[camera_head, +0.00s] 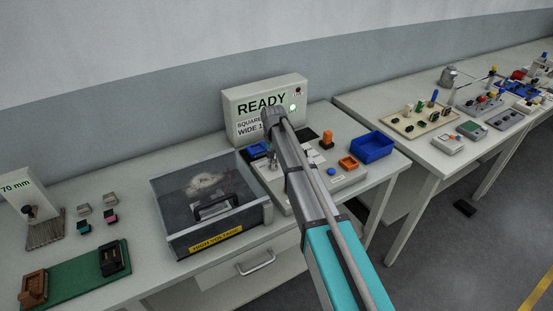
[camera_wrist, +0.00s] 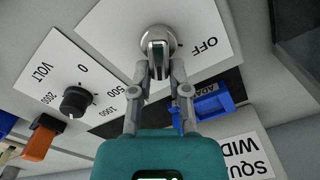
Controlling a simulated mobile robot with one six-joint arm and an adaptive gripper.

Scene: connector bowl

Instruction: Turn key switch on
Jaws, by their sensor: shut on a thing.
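The key switch (camera_wrist: 157,42) is a round silver collar with a metal key standing in it. It is on a white label plate (camera_wrist: 205,28) that shows the word OFF to its right. My gripper (camera_wrist: 158,70) is shut on the key, with one fingertip on each side of it. The key lies roughly up and down in the wrist view, and its lower part is partly hidden by the fingertips. In the head view my gripper (camera_head: 272,161) is down at the grey panel, small and partly hidden by my arm.
A black VOLT knob (camera_wrist: 76,101), an orange part (camera_wrist: 41,140) and a blue adapter (camera_wrist: 210,102) are near my fingers. In the head view, a READY box (camera_head: 262,93) with a green light stands behind. A HIGH VOLTAGE case (camera_head: 210,205) is left, a blue bin (camera_head: 373,146) right.

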